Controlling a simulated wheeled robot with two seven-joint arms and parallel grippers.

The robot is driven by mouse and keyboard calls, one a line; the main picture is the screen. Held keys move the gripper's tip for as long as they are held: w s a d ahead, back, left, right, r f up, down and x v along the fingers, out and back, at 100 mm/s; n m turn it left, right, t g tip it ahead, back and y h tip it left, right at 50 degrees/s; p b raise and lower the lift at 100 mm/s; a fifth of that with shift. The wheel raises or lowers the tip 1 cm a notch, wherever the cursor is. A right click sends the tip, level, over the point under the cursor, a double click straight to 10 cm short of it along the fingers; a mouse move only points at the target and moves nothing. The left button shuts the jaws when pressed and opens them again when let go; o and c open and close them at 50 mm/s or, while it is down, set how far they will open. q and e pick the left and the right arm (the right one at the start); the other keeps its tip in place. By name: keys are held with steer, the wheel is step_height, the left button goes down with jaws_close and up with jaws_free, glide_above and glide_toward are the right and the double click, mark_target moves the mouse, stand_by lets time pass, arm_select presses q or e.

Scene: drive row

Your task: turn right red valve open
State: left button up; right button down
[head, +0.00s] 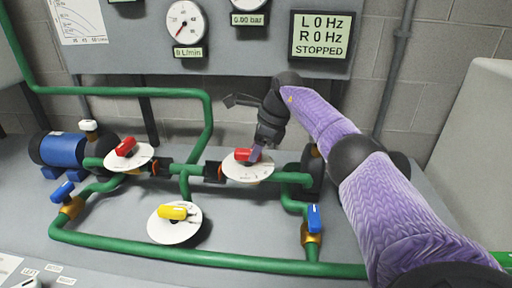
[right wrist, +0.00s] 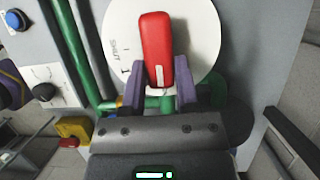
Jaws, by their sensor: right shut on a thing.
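The right red valve (head: 243,154) has a red lever handle over a round white dial (head: 252,174) on the green pipework. In the right wrist view the red handle (right wrist: 156,45) stands lengthwise over the white dial (right wrist: 205,40), where the word SHUT shows left of the handle. My right gripper (head: 258,153) reaches down to the valve, its purple fingers on either side of the handle's near end, shut on it. The same gripper shows in the right wrist view (right wrist: 160,88). My left gripper is not in view.
A left red valve (head: 126,147), a yellow valve (head: 173,212) and blue valves (head: 314,218) sit on the same pipework. A blue motor (head: 58,149) stands at left. A display (head: 321,36) reads L 0 Hz, R 0 Hz, STOPPED; a gauge (head: 186,22) reads 0 L/min.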

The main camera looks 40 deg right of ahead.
steer(key=shift+c, duration=1.8)
jaws_free()
steer(key=p+v, duration=0.4)
steer(key=v, duration=0.6)
steer(key=shift+f, duration=0.1)
